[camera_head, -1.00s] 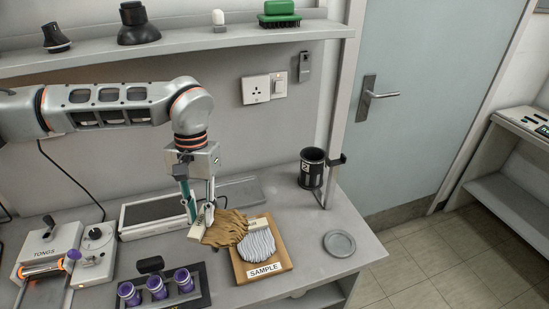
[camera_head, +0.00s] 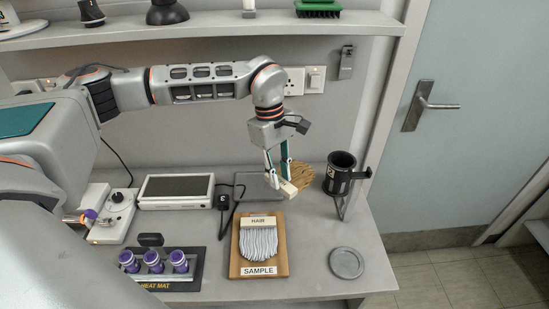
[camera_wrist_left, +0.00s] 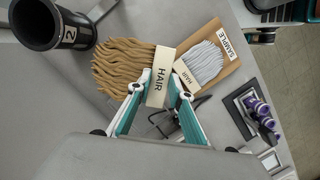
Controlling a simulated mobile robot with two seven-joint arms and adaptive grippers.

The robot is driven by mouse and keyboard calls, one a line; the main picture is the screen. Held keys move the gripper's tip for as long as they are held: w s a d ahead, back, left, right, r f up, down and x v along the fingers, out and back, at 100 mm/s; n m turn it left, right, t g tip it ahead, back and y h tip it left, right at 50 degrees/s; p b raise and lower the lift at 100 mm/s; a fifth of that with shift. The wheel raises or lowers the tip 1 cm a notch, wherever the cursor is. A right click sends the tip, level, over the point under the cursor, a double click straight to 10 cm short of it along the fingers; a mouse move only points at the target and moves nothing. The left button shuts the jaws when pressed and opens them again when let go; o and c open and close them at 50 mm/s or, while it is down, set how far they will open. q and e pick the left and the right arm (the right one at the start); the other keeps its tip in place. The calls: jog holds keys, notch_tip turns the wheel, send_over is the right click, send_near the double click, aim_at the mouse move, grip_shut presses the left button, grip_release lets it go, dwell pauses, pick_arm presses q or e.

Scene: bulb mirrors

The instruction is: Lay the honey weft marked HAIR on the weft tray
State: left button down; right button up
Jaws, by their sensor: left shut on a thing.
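My left gripper (camera_head: 281,178) is shut on the honey weft (camera_head: 304,177) by its pale band. In the left wrist view the band reads HAIR and sits between the fingertips (camera_wrist_left: 160,87), with the wavy honey strands (camera_wrist_left: 122,66) fanning to the left. The weft is in front of the wall, left of the black holder. A flat grey tray (camera_head: 248,185), likely the weft tray, lies at the back of the counter, partly hidden by the gripper. Whether the weft touches anything below is unclear. My right gripper is out of view.
A wooden SAMPLE board (camera_head: 236,262) with a grey HAIR weft (camera_head: 259,243) lies in front. The black holder (camera_head: 340,176) stands close right. A round grey dish (camera_head: 346,262), heat mat (camera_head: 190,283) with purple-topped jars and a dark-topped device (camera_head: 176,188) are nearby.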

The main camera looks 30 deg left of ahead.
pick_arm(q)
jog(key=w+n+t, duration=0.1)
jog(key=n, duration=0.3)
jog(key=w+a+f+n, duration=0.1)
jog(key=w+n, duration=0.1)
jog(key=n, duration=0.2)
jog(key=w+a+f+n+t, duration=0.1)
jog(key=n, duration=0.3)
jog(key=shift+w+a+n+t+y+p, duration=0.25)
jog(key=shift+w+n+t+y+p, duration=0.05)
jog(key=shift+w+n+p, duration=0.1)
jog(key=w+a+f+n+y, duration=0.2)
jog(key=w+a+n, duration=0.2)
jog(key=n, duration=1.1)
jog(key=shift+a+f+y, duration=0.2)
jog(key=shift+f+y, duration=0.05)
jog(key=shift+y, duration=0.15)
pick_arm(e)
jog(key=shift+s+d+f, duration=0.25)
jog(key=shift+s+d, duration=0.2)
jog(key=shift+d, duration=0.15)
pick_arm(q)
jog(key=shift+w, duration=0.15)
